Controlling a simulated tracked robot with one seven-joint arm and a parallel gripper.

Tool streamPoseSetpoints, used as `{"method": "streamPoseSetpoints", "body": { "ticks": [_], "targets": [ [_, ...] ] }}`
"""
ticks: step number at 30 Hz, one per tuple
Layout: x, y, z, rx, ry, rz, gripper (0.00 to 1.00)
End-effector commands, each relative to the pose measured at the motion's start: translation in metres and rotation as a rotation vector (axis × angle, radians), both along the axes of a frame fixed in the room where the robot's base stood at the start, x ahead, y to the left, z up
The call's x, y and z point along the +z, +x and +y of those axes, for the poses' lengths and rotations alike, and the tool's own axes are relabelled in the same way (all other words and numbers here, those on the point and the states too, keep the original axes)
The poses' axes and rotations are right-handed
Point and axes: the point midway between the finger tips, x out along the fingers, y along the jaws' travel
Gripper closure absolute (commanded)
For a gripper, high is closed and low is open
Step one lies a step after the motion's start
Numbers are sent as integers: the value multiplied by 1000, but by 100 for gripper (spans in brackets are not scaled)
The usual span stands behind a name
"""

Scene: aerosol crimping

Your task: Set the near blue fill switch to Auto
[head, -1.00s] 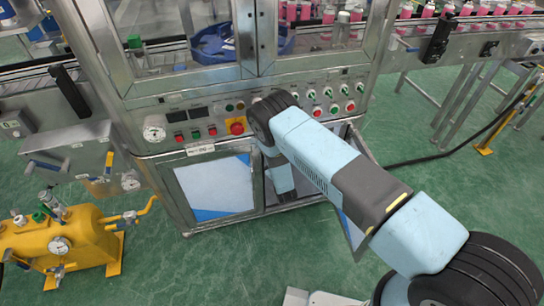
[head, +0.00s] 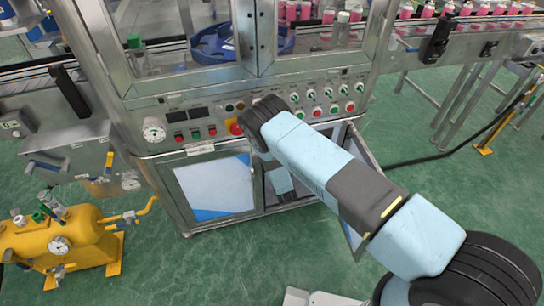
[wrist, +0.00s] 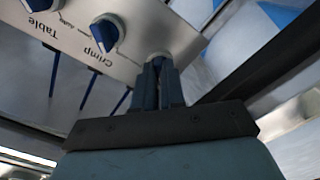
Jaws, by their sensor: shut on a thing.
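In the wrist view my gripper (wrist: 160,88) is shut on a switch knob (wrist: 158,57) on the light panel. Only a small grey part of this knob shows between and beyond the fingers. Its label and the way it points are hidden, so I cannot tell its setting. A blue-handled knob labelled Crimp (wrist: 105,32) is just to its left. Another blue knob, by the label Table, (wrist: 38,4) is at the top left edge. In the head view my arm covers my gripper and the gripped knob.
A yellow tank (head: 75,243) is at the lower left. The green floor in front is clear.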

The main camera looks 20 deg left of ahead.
Motion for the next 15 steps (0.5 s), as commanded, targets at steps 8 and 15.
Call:
{"method": "streamPoseSetpoints", "body": {
  "ticks": [8, 15],
  "targets": [
    [-1, 0, 0, -1, -1, 2, 73],
    [0, 0, 0, 0, 0, 2, 65]
  ]
}}
